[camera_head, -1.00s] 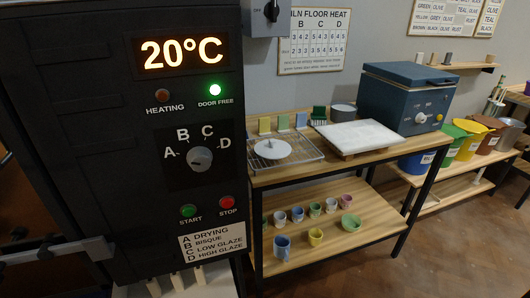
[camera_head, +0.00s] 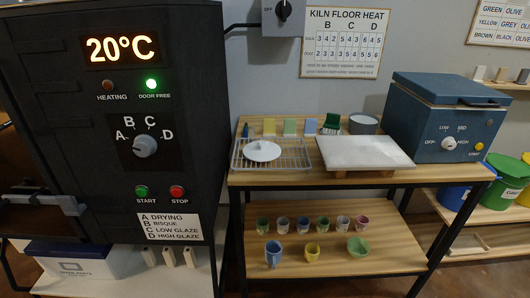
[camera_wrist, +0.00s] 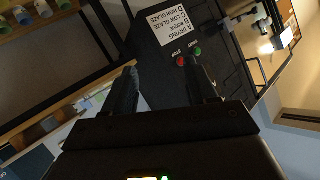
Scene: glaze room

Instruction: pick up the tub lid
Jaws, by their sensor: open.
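A low white tub (camera_head: 95,263) stands on a white shelf at the lower left in the head view, below the kiln. A dark blue lid (camera_head: 72,250) lies on its top, and the tub's front has a label. Part of the tub is hidden at the left. A white round disc with a small knob (camera_head: 262,151) lies on the wire rack on the table; I cannot tell whether it is a lid. My gripper (camera_wrist: 162,78) is open and empty in the wrist view, with two dark fingers apart, and the kiln panel beyond. It does not show in the head view.
The black kiln (camera_head: 140,60) fills the left. The wooden table (camera_head: 300,178) holds a wire rack (camera_head: 290,163), a white slab (camera_head: 362,152) and a blue box-shaped heater (camera_head: 445,110). Several cups stand on its lower shelf (camera_head: 330,262). Coloured buckets (camera_head: 500,185) stand at the right.

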